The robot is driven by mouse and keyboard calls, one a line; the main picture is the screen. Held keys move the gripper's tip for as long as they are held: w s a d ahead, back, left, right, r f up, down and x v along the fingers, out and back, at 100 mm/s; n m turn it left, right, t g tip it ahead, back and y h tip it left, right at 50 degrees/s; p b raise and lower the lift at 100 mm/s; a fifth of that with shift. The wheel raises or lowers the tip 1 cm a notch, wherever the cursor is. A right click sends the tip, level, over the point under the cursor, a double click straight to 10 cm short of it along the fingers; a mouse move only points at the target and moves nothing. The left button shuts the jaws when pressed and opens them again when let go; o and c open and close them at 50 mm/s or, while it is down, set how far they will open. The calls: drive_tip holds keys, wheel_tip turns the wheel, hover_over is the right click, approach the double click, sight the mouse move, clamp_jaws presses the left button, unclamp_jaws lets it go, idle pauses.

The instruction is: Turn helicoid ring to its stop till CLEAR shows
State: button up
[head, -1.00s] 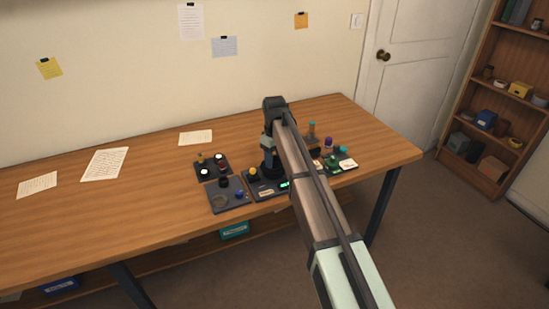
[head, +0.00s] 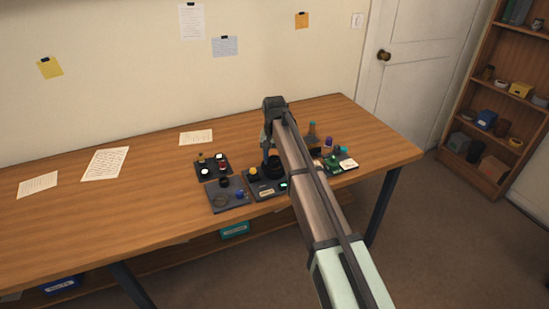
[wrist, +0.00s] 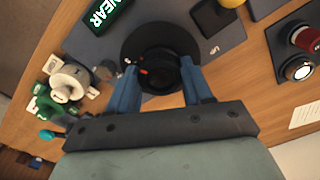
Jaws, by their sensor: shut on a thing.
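The helicoid ring (wrist: 160,58) is the black round part on a dark stand plate (wrist: 225,40). In the wrist view my gripper (wrist: 158,68) has its two blue fingers on opposite sides of the ring, shut on it. In the head view the black ring (head: 272,167) shows under my gripper (head: 268,152), partly covered by the arm. A small display with green letters (wrist: 103,12) beside the ring appears to read NEAR, close to the picture edge. The display also shows small in the head view (head: 284,185), too small to read.
Dark trays with small parts (head: 229,207) lie left of the stand. A green board with a pale cylinder (wrist: 68,82) and several small bottles (head: 312,130) stand on the other side. The wooden table (head: 110,215) is mostly clear at left, with papers.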

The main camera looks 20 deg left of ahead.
sight(274, 159)
drive_tip(key=shift+m, duration=1.5)
drive_tip(key=o, duration=1)
drive_tip(key=shift+o, duration=0.2)
drive_tip(key=shift+r, duration=0.1)
wheel_tip(274, 159, up, 14)
drive_tip(key=shift+f, duration=0.2)
